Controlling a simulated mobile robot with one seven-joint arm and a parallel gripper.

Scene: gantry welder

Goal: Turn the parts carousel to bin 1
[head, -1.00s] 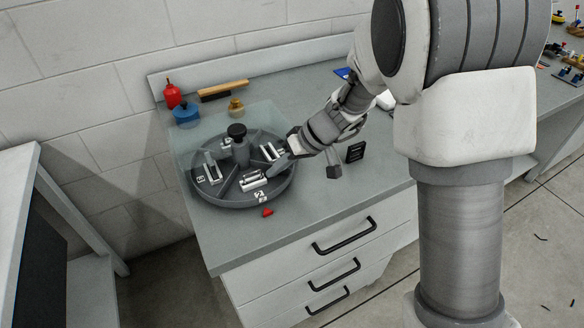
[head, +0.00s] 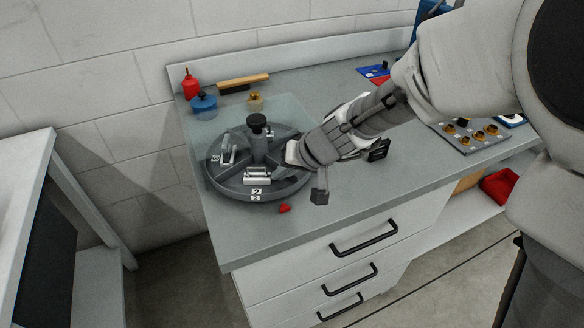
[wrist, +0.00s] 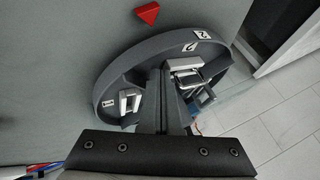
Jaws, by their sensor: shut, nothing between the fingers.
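The parts carousel (head: 222,181) is a round grey tray with dividers and a black-topped centre knob (head: 257,122), standing on the bench. Metal parts (head: 257,174) sit in its compartments. A label reading 2 (head: 257,192) is on the front rim, left of the red triangular pointer (head: 285,208) on the bench. The wrist view shows the pointer (wrist: 148,14), the rim (wrist: 112,62) and another label (wrist: 108,103) too small to read. My gripper (wrist: 166,80) is shut and empty, over the carousel's right side. Its fingertips are hard to make out in the head view; contact is unclear.
A red bottle (head: 191,85), a blue container (head: 203,104), a wooden-handled brush (head: 243,83) and a brass piece (head: 255,97) stand behind the carousel. A small black stand (head: 379,150) is to the right. The front bench strip is mostly clear.

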